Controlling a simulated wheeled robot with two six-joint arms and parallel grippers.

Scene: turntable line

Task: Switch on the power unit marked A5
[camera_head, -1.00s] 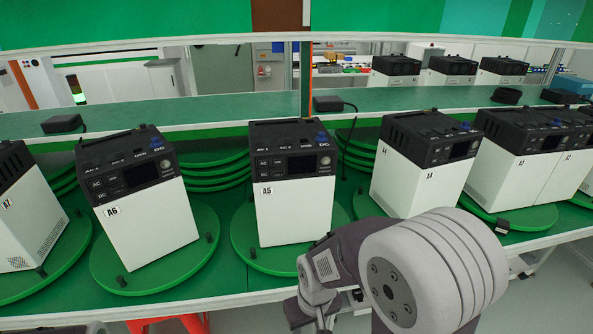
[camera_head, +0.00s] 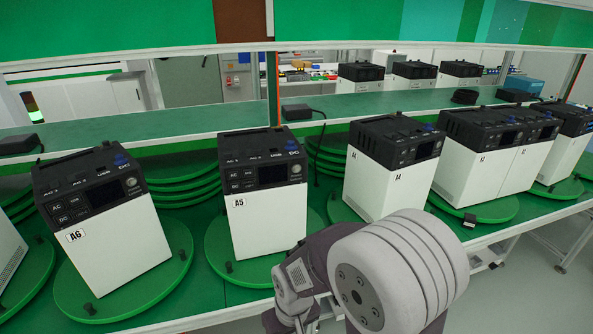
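The power unit marked A5 (camera_head: 266,222) stands upright on a green round turntable (camera_head: 222,262) near the middle of the head view. It has a white body and a black top. Its sloped front panel carries AC and DC buttons, a dark screen (camera_head: 272,175) and a round knob (camera_head: 296,169). No lit indicator can be made out. My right arm comes in from the lower right, in front of and below A5, apart from its panel. The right gripper (camera_head: 299,312) is partly seen at the bottom edge; its fingers cannot be made out. My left gripper is out of view.
Unit A6 (camera_head: 122,255) stands to the left on its own turntable, turned at an angle. Units marked A4 (camera_head: 382,187) and others stand to the right. A green shelf (camera_head: 140,127) runs behind, with a black box (camera_head: 297,112) on it. Space above A5's panel is clear.

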